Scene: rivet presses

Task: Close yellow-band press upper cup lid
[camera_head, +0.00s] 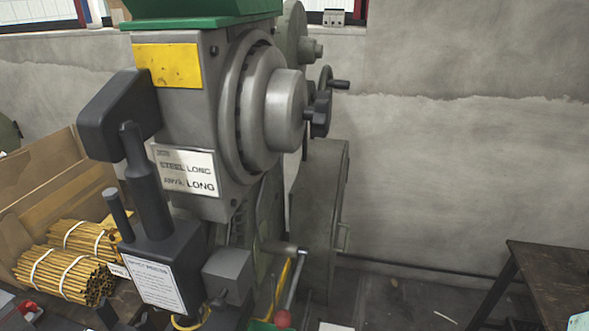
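The press with the yellow band (168,66) fills the left and middle of the head view. Its grey body (190,120) carries a round housing and a white label (186,171) reading "LONG". A green part (200,10) sits on top of the body and is cut off by the upper edge of the picture. It may be the upper cup, but I cannot tell. No lid can be made out, so whether it is open or shut does not show. My gripper is not in view.
A dark arm-like block (120,112) juts out at the press's left. A red-knobbed lever (288,290) sticks out low in front. A dark table (555,275) stands at lower right.

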